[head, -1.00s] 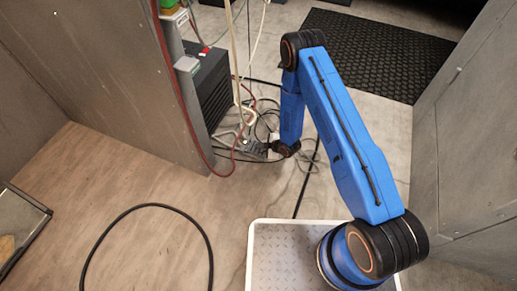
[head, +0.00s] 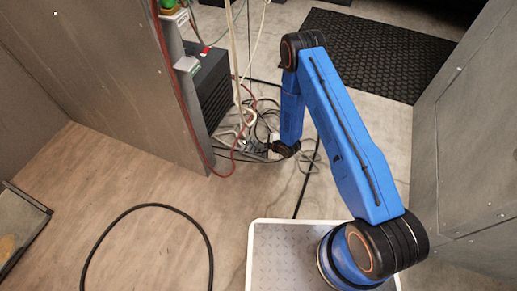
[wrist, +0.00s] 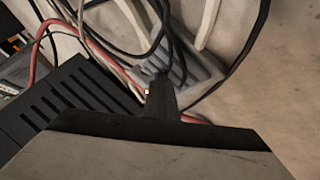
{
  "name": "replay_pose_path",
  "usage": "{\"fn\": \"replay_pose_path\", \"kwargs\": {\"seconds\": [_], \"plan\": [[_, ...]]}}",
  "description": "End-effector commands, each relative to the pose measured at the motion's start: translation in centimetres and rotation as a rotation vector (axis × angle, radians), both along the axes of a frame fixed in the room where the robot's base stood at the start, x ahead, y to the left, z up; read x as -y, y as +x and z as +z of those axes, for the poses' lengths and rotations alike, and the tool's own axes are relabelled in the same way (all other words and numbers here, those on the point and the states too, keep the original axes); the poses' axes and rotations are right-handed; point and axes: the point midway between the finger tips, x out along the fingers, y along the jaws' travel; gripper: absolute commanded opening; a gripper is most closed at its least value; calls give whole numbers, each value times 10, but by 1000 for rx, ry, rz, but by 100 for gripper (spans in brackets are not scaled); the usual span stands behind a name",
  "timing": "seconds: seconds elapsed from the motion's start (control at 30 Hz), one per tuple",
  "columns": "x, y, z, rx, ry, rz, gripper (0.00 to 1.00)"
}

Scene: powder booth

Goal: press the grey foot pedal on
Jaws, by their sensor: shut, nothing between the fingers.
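The grey foot pedal (wrist: 200,68) lies on the floor in the wrist view, with a ribbed top and cables lying across and around it. My gripper (wrist: 159,78) is shut and empty, its dark fingertips in front of the pedal's near left part. I cannot tell whether the tips touch the pedal. A small bright spot shows beside the fingers. In the head view my gripper (head: 264,150) points left, low over the cable tangle. The pedal is hard to make out there among cables and gripper.
A black slotted box (head: 213,92) stands just left of the pedal, beside the booth wall (head: 115,75). Grey, black and red cables (head: 262,118) tangle on the floor. A black mat (head: 380,50) lies behind my arm. A black hose loop (head: 150,207) lies on the open floor at front left.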

Motion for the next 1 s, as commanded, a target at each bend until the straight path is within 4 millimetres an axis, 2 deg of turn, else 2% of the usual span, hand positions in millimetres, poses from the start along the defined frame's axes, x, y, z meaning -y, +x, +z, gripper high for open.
{"fn": "replay_pose_path", "kwargs": {"seconds": [0.23, 0.8, 1.0], "plan": [[0, -2, 3, -3, -1, 0, 0], [0, 0, 51, 1, 1, 0, 0], [0, 0, 60, 0, 1, 1, 0]]}}
